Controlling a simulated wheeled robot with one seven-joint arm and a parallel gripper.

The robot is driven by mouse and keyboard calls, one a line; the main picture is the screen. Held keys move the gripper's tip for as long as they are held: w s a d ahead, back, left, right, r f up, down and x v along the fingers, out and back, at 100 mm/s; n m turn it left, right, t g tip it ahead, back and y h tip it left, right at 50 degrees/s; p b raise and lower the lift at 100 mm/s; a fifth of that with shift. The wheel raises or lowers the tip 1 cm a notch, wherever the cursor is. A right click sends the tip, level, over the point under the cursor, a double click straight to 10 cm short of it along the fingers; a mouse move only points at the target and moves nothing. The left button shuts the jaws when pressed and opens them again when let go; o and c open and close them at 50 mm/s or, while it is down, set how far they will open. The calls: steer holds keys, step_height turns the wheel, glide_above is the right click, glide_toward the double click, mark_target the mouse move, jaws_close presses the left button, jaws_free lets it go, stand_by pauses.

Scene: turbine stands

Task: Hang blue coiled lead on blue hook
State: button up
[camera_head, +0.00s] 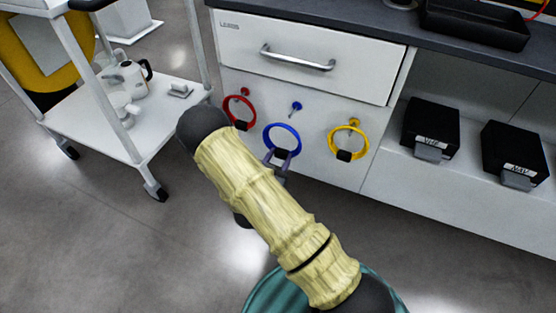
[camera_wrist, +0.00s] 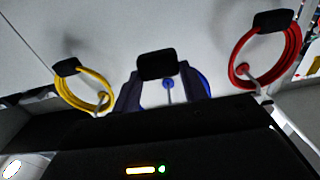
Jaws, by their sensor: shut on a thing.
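The blue coiled lead (camera_head: 270,131) is a ring with a black wrap (camera_head: 281,154) at its bottom. My gripper (camera_head: 277,161) is shut on this wrap and holds the ring upright in front of the white cabinet. The blue hook (camera_head: 296,107) juts from the cabinet front; in the head view it shows just above the ring's top, slightly to the right, and looks bare. In the wrist view, the black wrap (camera_wrist: 157,65) sits between my fingers, the blue hook (camera_wrist: 168,84) shows below it, and part of the blue ring (camera_wrist: 206,84) shows beside a finger. Their depth gap is unclear.
A red coil (camera_head: 229,107) hangs on a red hook at left, and a yellow coil (camera_head: 362,139) hangs on a yellow hook at right. A drawer handle (camera_head: 297,62) protrudes above.

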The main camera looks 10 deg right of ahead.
mark_target(284, 150)
steer(key=shift+d, duration=0.1)
steer(key=shift+w+d, duration=0.2)
steer(key=shift+d, duration=0.1)
steer(key=shift+x, duration=2)
steer(key=shift+a, duration=0.1)
steer(key=shift+w+d, duration=0.45)
steer(key=shift+w, duration=0.05)
steer(key=shift+f, duration=0.1)
steer(key=o, duration=1.6)
steer(key=shift+o, duration=0.2)
